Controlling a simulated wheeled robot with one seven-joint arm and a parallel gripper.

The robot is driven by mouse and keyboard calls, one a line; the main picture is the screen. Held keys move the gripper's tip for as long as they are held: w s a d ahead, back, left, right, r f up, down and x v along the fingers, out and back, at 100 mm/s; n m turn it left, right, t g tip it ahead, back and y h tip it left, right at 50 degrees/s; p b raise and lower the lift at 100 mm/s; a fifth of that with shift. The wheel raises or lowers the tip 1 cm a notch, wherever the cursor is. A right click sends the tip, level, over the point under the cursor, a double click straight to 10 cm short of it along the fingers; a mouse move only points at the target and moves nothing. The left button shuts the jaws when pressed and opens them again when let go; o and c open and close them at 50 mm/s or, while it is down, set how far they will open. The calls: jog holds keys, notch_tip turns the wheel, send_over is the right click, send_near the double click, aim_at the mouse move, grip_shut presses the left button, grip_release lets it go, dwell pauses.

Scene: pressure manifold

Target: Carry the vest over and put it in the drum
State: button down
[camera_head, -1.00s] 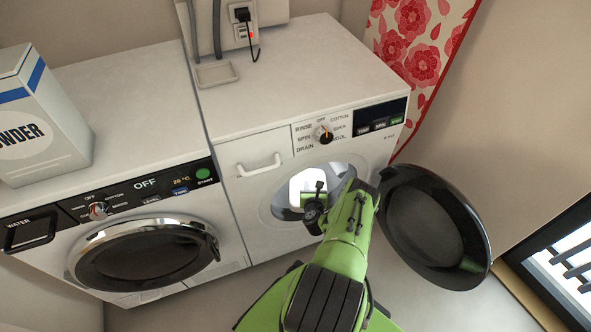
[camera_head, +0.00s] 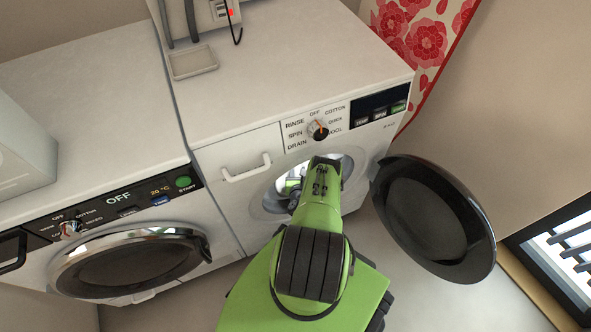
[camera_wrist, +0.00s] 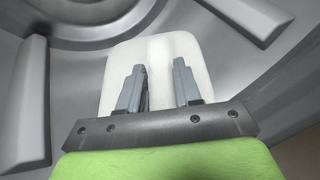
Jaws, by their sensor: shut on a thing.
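The vest (camera_wrist: 156,52) is a white, flat, rounded piece in the wrist view, inside the drum. My gripper (camera_wrist: 162,70) is shut on it, with its two grey fingers over the vest's near part. The drum (camera_wrist: 75,75) surrounds both, with grey metal walls and raised paddles. In the head view the drum opening (camera_head: 338,160) is in the front of the right-hand washing machine (camera_head: 250,150). My green arm reaches into it and hides most of the inside. The gripper and most of the vest are hidden there.
The round black door (camera_head: 430,220) of the right machine stands open to the right of my arm. A second machine (camera_head: 100,215) with its door (camera_head: 135,265) shut stands at the left. A window (camera_head: 560,255) is at the far right.

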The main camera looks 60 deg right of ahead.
jog(key=shift+s+r, duration=0.1)
jog(key=shift+f, duration=0.25)
jog(key=c, duration=0.8)
grip_release()
jog(key=shift+f, duration=0.15)
